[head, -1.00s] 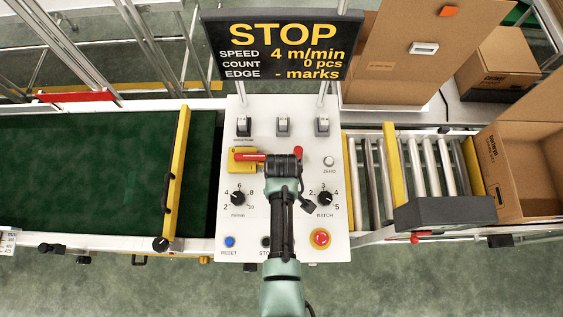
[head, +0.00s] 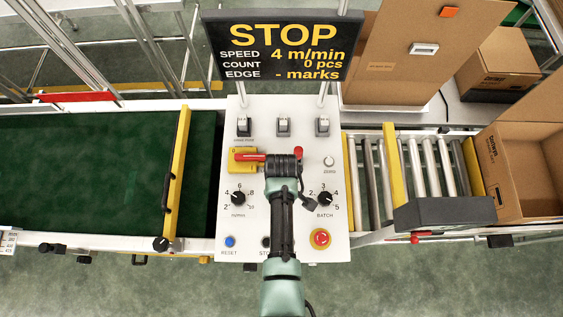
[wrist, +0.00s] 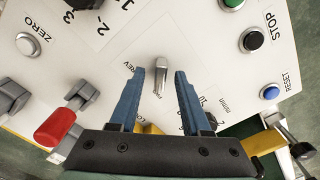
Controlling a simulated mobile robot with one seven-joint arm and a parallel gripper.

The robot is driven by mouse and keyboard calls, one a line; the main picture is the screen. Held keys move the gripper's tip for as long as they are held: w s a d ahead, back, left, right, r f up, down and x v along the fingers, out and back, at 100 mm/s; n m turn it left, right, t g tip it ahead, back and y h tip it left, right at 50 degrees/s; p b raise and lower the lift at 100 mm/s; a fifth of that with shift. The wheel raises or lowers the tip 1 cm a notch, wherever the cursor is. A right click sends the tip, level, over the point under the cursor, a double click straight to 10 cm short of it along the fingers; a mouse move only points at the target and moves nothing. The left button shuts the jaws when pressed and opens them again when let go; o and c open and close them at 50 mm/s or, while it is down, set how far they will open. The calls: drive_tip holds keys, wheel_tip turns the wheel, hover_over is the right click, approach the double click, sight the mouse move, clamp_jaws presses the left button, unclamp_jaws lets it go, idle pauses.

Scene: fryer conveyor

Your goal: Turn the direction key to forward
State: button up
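The direction key (wrist: 160,77) is a small silver-grey bar on the white panel, in the middle of the wrist view. A REV label is just left of it, and a partly covered label lies below it. My gripper (wrist: 160,73) is open, with one blue finger on each side of the key. I see gaps on both sides, and I cannot tell how far the fingertips are from the panel. In the head view my gripper (head: 284,165) is over the middle of the control panel (head: 290,225), and its dark body hides the key and the fingers.
The display (head: 283,50) reads STOP, 4 m/min, 0 pcs. Near the gripper are a yellow block (head: 236,164), a red lever (head: 298,152), the batch knob (head: 324,198), the speed knob (head: 238,198) and a red emergency button (head: 320,237). A green belt (head: 90,175) lies left, rollers (head: 430,165) right.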

wheel_tip(320, 180, up, 13)
drive_tip(key=shift+b, duration=0.3)
idle(0.4)
idle(0.5)
drive_tip(key=w+r+m+t+b, duration=0.2)
drive_tip(key=w+r+t, duration=0.5)
drive_tip(key=w+r, duration=0.5)
drive_tip(key=w+r+m+t, duration=0.1)
drive_tip(key=w+r+t, duration=0.25)
drive_tip(key=r, duration=0.55)
drive_tip(key=w+r+m+t, duration=0.1)
drive_tip(key=w+r+t, duration=0.25)
drive_tip(key=r, duration=0.55)
wheel_tip(320, 180, up, 18)
drive_tip(key=s+m+t+b, duration=0.2)
drive_tip(key=s+m+t, duration=0.1)
drive_tip(key=t, duration=0.3)
drive_tip(key=s+r+m+t, duration=0.2)
drive_tip(key=s+r+t, duration=0.5)
drive_tip(key=s+r, duration=0.5)
wheel_tip(320, 180, up, 4)
drive_tip(key=shift+s+f+b, duration=0.1)
drive_tip(key=shift+s+b, duration=0.05)
drive_tip(key=shift+b, duration=0.3)
